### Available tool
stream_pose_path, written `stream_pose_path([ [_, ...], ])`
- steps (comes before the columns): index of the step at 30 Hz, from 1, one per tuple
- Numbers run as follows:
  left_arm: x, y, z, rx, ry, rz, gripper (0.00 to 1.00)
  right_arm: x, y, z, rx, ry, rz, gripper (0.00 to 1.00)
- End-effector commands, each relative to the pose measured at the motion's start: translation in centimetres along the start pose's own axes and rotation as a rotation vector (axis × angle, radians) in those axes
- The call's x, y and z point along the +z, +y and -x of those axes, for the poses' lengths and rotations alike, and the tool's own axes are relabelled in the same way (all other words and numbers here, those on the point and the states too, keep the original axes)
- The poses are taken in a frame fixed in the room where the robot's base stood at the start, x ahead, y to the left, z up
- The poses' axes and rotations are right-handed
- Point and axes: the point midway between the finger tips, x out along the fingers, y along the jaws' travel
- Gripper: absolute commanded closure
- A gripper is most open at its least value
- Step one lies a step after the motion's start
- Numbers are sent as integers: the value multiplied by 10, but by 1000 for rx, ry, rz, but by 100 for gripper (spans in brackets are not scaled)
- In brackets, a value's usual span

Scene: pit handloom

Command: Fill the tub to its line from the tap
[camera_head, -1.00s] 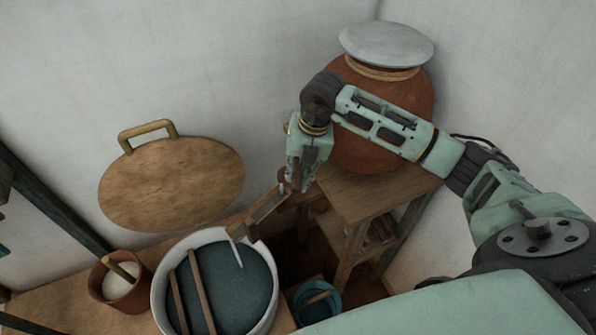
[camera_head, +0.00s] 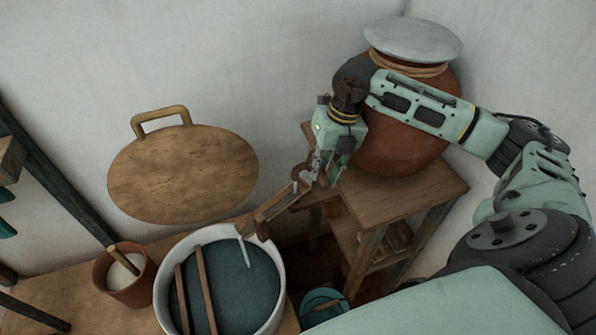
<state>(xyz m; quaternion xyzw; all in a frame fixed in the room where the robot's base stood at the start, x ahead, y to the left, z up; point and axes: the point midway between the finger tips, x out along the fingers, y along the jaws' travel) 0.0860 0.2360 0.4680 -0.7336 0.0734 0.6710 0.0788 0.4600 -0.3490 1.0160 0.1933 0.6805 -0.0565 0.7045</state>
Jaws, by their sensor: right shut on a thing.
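The white round tub (camera_head: 279,267) stands at the lower middle and holds dark blue liquid (camera_head: 245,295). A pale thin stream (camera_head: 244,250) runs from the end of a wooden trough (camera_head: 277,207) down to the liquid. No fill line can be made out. My right gripper (camera_head: 318,178) is at the trough's upper end, in front of the clay jar (camera_head: 400,150). It is shut on a small part there, seemingly the tap, which it mostly hides. My left gripper is not in view.
Two wooden sticks (camera_head: 205,290) lie across the tub. A clay pot (camera_head: 126,289) with white contents stands left of it, and a teal bucket (camera_head: 318,309) right. A round wooden lid (camera_head: 183,175) leans on the wall. The jar stands on a wooden stand (camera_head: 395,200).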

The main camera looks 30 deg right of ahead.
Motion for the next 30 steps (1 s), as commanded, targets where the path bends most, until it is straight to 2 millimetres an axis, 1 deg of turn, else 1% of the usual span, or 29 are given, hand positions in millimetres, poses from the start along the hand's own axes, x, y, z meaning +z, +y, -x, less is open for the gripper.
stream_pose_path([
  [1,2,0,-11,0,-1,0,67,-1,-11,-3,-5,2,24,100],
  [2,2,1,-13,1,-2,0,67,-1,-13,-2,-4,6,45,100],
  [7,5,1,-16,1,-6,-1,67,-1,-15,3,0,21,121,100],
  [17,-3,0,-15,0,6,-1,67,-1,-15,4,-1,24,132,100],
  [18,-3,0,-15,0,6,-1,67,-1,-15,4,-1,24,132,78],
  [21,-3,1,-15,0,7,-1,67,-1,-15,4,-1,24,131,69],
  [24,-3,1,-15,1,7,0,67,-1,-15,4,-1,24,130,62],
  [30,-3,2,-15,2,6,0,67,-1,-15,3,0,25,129,62],
])
